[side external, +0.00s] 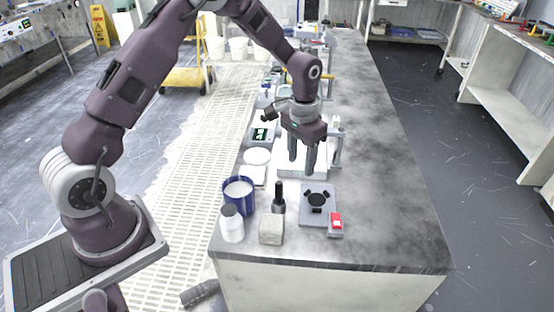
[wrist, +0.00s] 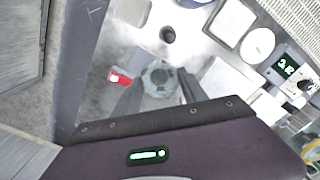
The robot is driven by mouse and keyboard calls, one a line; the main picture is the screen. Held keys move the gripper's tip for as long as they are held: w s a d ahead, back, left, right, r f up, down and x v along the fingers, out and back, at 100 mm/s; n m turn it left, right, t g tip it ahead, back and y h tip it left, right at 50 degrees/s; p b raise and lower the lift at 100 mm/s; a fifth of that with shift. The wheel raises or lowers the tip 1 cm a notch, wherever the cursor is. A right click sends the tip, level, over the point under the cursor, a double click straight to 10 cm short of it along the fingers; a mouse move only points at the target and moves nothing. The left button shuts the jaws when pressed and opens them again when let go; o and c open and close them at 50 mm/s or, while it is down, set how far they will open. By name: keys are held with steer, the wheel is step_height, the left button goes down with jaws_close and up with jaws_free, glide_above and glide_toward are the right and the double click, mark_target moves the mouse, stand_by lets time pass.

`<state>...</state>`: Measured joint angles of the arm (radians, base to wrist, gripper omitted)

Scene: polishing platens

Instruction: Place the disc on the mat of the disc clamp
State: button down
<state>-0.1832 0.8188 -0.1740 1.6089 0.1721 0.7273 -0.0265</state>
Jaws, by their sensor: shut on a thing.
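The disc clamp (side external: 318,215) is a grey plate with a black, three-lobed top, lying near the front end of the bench. Its dark middle (side external: 317,199) seems to be the mat. My gripper (side external: 302,172) points down, above and slightly behind the clamp, in the side view. In the wrist view, a round grey-green piece (wrist: 158,77) shows between the two fingers of my gripper (wrist: 158,93). It appears to be the disc, gripped at its sides. I cannot make out the disc in the side view, and in the wrist view the clamp is hard to separate from it.
A red-topped box (side external: 336,222) stands right of the clamp. A white tray (side external: 300,172) lies behind. The bench's right side is clear.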

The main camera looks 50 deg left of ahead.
steer(key=shift+m, duration=0.3)
steer(key=shift+w+d+f, duration=0.35)
steer(key=shift+w+f, duration=0.65)
steer(key=shift+f, duration=1.2)
steer(key=shift+w+d+f, duration=0.35)
steer(key=shift+w+f, duration=0.6)
steer(key=shift+f, duration=1.2)
steer(key=shift+w+d+f, duration=0.35)
steer(key=shift+w+f, duration=0.65)
steer(key=shift+f, duration=1.2)
